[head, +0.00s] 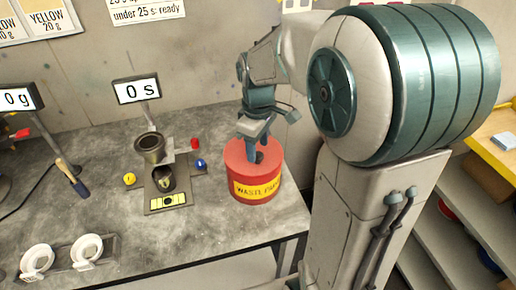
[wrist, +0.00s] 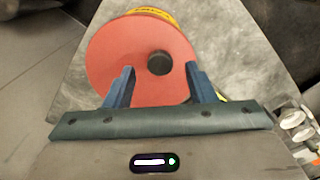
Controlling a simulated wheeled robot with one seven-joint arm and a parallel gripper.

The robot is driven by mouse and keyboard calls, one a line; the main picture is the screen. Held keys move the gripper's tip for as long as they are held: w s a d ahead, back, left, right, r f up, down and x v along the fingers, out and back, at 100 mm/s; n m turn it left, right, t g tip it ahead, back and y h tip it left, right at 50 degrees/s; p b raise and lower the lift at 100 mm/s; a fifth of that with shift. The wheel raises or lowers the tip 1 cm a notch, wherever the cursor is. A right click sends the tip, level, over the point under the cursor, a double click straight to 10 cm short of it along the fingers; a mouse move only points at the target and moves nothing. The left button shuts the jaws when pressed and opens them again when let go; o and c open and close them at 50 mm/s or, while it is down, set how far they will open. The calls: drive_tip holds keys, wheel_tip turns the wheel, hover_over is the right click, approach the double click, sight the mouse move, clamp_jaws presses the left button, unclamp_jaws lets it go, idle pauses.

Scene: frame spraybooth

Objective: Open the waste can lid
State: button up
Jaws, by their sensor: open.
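The red waste can (head: 255,186) stands on the grey bench near its right front edge, with a yellow "WASTE PAINT" label on its side. Its flat red lid (wrist: 115,50) is on and looks closed. A dark round knob (wrist: 159,63) sits on the lid, and it also shows in the head view (head: 260,157). My gripper (wrist: 162,80) is open above the lid, with its two blue fingers on either side of the knob in the picture. I cannot tell whether the fingers touch the lid. My gripper (head: 256,160) partly covers the lid in the head view.
A metal cup stand (head: 168,180) with yellow, red and blue knobs stands left of the can. White cups (head: 87,248) sit at the front left. A "0 s" display (head: 136,90) stands at the back. Bare bench lies between the cups and the can.

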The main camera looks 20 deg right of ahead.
drive_tip(key=shift+f, duration=1.15)
